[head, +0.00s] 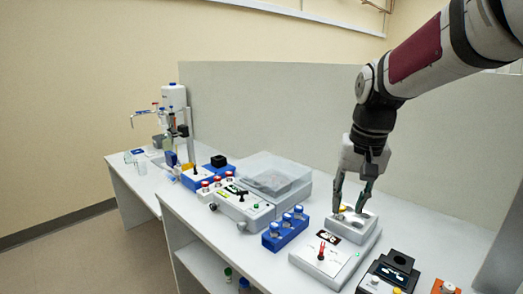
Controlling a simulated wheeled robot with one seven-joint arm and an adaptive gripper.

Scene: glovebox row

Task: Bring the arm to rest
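My arm reaches in from the upper right of the head view. My gripper (349,210) points down over the raised rear block of a grey device (318,262) on the bench. Its two fingers stand apart, one on each side of a small pale and yellowish spot on the block. I see nothing clearly held between them. The fingertips are at or just above the block's top; I cannot tell whether they touch it.
A blue rack (285,232) with several vials stands left of the device. A dark box (388,275) is close on its right. Further left are a lidded grey instrument (270,180) and a white-capped dispenser bottle (174,97). A grey panel (270,105) rises behind the bench.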

